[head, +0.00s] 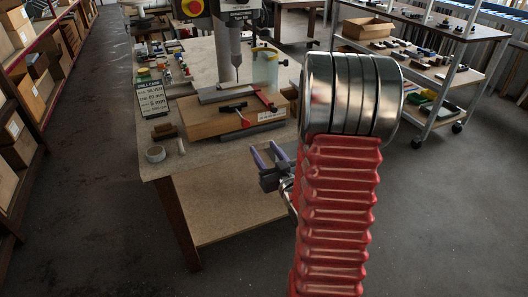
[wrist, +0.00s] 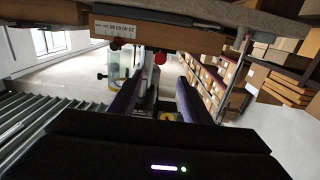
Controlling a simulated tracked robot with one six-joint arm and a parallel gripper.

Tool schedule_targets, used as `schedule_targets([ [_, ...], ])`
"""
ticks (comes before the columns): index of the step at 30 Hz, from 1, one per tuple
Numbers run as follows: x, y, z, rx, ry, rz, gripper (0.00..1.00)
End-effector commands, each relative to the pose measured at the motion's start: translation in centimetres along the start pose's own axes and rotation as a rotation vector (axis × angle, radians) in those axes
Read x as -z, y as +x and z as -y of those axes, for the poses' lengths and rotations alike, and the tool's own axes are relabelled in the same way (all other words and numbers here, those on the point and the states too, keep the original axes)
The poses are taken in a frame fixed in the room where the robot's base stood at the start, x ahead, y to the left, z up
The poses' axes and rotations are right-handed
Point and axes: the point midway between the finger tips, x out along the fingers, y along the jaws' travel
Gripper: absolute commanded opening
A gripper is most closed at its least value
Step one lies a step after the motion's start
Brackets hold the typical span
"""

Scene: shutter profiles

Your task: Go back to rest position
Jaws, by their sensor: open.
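My gripper (head: 268,157) is open beside the front right edge of the workbench (head: 225,205), partly hidden by my red arm. Its two purple fingers also show apart in the wrist view (wrist: 156,100), with nothing held between them. A wooden block (head: 212,117) lies on the bench under the drill press (head: 236,60). A pale grey profile (head: 222,93) lies on the block, beside clamps with red parts (head: 264,99). The block also shows at the top of the wrist view (wrist: 75,15), with its white label; that view appears upside down.
A shelf rack with boxes (head: 25,85) lines the left. A wheeled cart (head: 440,75) stands back right. The floor (head: 440,220) on the right is clear.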

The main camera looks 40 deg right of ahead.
Motion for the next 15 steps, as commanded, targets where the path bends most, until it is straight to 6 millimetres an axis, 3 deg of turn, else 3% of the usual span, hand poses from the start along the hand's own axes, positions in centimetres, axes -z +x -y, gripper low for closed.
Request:
schedule_targets([
  [11, -0.1, 0.1, 0.1, 0.002, -0.002, 0.006, 0.44],
  [15, -1.6, 0.0, -0.1, -0.007, -0.007, 0.063, 0.44],
])
